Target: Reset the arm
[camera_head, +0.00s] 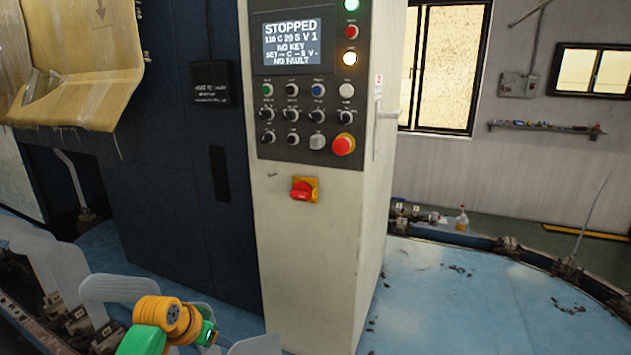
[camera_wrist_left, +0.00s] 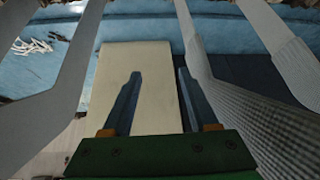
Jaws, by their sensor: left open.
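My left gripper (camera_wrist_left: 159,74) shows in the left wrist view with its two dark fingers apart and nothing between them. A pale panel lies beyond the fingers. Grey flat boards (camera_wrist_left: 80,60) flank the gripper on both sides. The board at the right (camera_wrist_left: 250,105) has a ribbed, knit-like grey covering on its lower part. In the head view a green and orange part of my arm shows at the bottom, beside several pale boards (camera_head: 105,290); the fingers cannot be made out there. My right gripper is in neither view.
A cream control cabinet (camera_head: 310,240) stands in the middle, its screen (camera_head: 292,43) reading STOPPED, NO KEY and NO FAULT. It carries a red emergency button (camera_head: 343,145) and a red-yellow switch (camera_head: 303,189). A dark blue machine (camera_head: 165,190) adjoins it. The blue surface (camera_head: 450,300) at right is mostly clear.

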